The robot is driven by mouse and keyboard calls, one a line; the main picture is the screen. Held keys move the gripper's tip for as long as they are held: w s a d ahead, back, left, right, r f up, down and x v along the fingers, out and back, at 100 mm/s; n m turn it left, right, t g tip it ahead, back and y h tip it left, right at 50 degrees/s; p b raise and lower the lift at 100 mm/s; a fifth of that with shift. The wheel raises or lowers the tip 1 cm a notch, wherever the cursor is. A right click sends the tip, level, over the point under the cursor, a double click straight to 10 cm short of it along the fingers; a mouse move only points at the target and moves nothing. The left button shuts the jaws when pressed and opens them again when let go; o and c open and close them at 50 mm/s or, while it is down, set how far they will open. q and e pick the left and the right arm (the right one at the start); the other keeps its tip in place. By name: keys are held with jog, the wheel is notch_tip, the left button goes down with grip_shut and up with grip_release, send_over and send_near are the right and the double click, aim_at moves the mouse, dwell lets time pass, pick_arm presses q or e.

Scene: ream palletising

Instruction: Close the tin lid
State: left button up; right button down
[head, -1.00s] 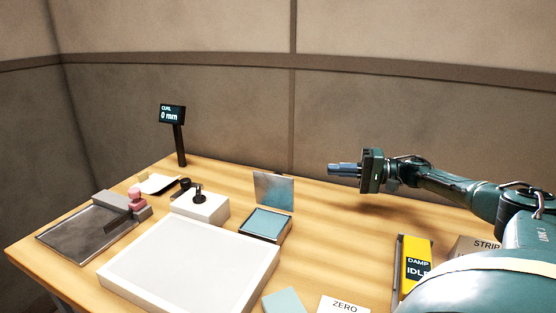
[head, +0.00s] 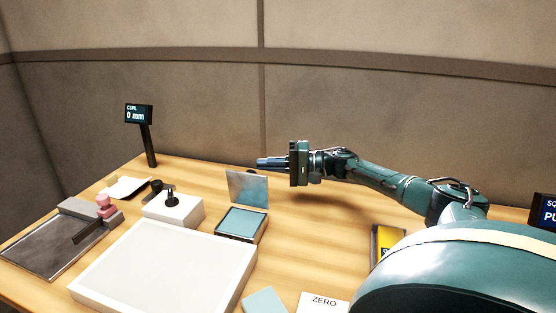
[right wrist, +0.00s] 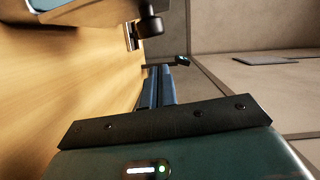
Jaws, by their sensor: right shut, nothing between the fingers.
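The tin (head: 241,224) stands open on the table, a shallow dark-rimmed box with a blue-grey inside. Its lid (head: 247,188) stands upright at the tin's back edge, a shiny grey panel. My right gripper (head: 260,162) is shut and empty, its blue fingers pointing left. In the head view the fingertips show just above the lid's top right corner; I cannot tell whether they touch it. The shut fingers also show in the right wrist view (right wrist: 157,84). My left gripper is not in view.
A large white tray (head: 246,262) lies in front of the tin. A white block with a black knob (head: 172,209) stands to its left. A display on a post (head: 148,140) stands farther back. A ZERO card (head: 323,301) lies in front.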

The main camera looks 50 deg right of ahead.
aim_at(250, 186)
pick_arm(q)
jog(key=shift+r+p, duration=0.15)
jog(key=shift+p, duration=0.15)
pick_arm(e)
jog(key=shift+s+a+f, duration=0.1)
jog(key=shift+s+a, duration=0.25)
jog(key=shift+a, duration=0.25)
jog(key=shift+s+a, duration=0.3)
jog(key=shift+a, duration=0.3)
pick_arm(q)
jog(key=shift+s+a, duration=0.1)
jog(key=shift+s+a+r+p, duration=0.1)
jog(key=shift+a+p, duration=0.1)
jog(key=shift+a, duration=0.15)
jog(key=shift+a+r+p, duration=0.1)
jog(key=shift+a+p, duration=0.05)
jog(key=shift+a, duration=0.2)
pick_arm(e)
jog(key=shift+s+a+n, duration=0.1)
jog(key=shift+a+n, duration=0.1)
jog(key=shift+n, duration=0.2)
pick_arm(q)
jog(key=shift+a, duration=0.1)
pick_arm(e)
jog(key=shift+r, duration=0.2)
